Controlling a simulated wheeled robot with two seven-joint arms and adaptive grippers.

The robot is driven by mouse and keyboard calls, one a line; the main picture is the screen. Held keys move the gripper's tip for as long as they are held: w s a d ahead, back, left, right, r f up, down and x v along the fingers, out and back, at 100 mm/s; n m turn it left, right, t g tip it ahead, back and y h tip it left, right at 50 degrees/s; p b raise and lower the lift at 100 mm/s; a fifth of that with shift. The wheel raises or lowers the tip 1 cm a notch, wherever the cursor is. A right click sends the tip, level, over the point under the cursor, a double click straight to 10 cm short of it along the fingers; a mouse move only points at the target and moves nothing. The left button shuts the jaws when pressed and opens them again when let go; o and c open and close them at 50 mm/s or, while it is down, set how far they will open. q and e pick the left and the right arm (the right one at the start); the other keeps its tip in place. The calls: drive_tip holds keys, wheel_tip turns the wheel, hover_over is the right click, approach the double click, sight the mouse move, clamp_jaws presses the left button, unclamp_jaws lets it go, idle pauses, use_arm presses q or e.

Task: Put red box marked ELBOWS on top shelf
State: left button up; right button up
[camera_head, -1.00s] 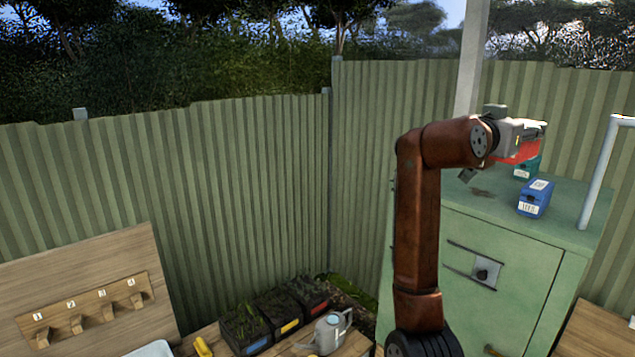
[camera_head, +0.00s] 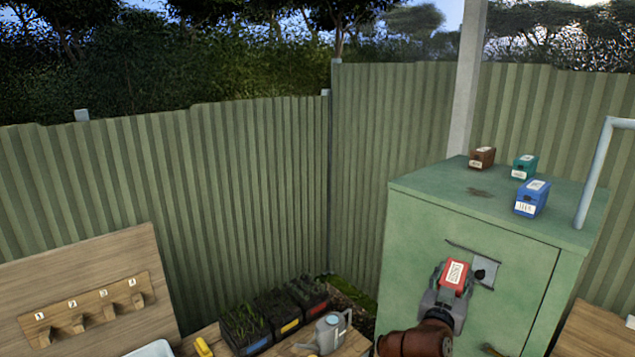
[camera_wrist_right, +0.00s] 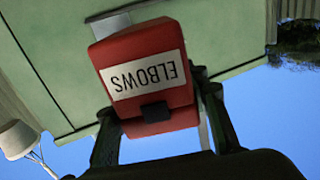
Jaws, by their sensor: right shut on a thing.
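The red box (camera_head: 455,273) is held by my right gripper (camera_head: 451,285) in front of the green cabinet's door. In the right wrist view the red box (camera_wrist_right: 130,47) shows a white label reading ELBOWS, upside down, and a finger of my right gripper (camera_wrist_right: 157,110) stands on each side of it. The green cabinet (camera_head: 430,213) has a flat top, which is higher than the held box in the head view. A brown box (camera_head: 482,157), a teal box (camera_head: 524,166) and a blue box (camera_head: 532,197) stand on that top. My left gripper is out of view.
A pale pipe (camera_head: 596,180) rises at the cabinet's right edge. The cabinet's front left top is clear. Low left, a table holds planters (camera_head: 247,328) and a watering can (camera_head: 330,333). A hook board (camera_head: 90,313) leans at the far left.

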drive_tip(key=s+a+f+n+t+y, duration=0.1)
drive_tip(key=s+a+f+n+y, duration=0.15)
drive_tip(key=s+a+f, duration=0.4)
drive_tip(key=s+a+f+n+t+y, duration=0.1)
drive_tip(key=s+a+f+n+y, duration=0.2)
drive_tip(key=s+f, duration=0.6)
drive_tip(key=s+a+f+n+t+y, duration=0.1)
drive_tip(key=s+a+f+y, duration=0.4)
drive_tip(key=f, duration=0.4)
use_arm(q)
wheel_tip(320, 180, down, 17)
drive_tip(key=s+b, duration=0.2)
drive_tip(key=b, duration=1.4)
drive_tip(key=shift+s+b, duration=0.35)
use_arm(e)
drive_tip(key=s+f, duration=0.3)
drive_tip(key=f, duration=0.8)
drive_tip(key=s+f, duration=0.2)
drive_tip(key=f, duration=1)
drive_tip(key=shift+s+d+h, duration=0.25)
drive_tip(key=shift+s+h, duration=0.1)
drive_tip(key=shift+s, duration=0.05)
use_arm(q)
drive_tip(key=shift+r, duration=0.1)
use_arm(e)
drive_tip(key=shift+a+r, duration=0.1)
